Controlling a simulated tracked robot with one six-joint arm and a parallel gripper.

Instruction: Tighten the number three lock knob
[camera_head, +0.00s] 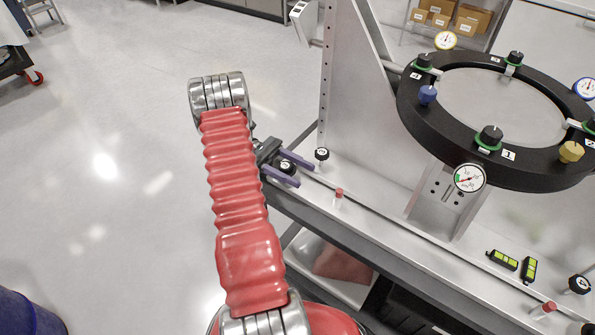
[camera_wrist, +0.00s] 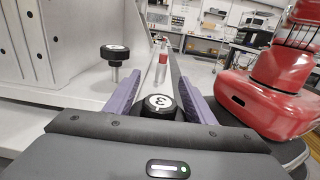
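The fingers are spread, one on each side of the knob, with narrow gaps showing. In the head view my gripper (camera_head: 289,168) reaches the left end of the fixture, with the same knob (camera_head: 287,165) between its fingers. A second black knob (camera_wrist: 115,52) on a metal stem stands higher to the left; the head view also shows it (camera_head: 322,154).
A red-capped pin (camera_head: 338,194) stands on the rail beyond my gripper. A black ring (camera_head: 440,135) with knobs and gauges is held above the base. An upright metal plate (camera_head: 345,80) stands behind. Another black knob (camera_head: 579,284) and green-marked levels (camera_head: 503,260) are at right.

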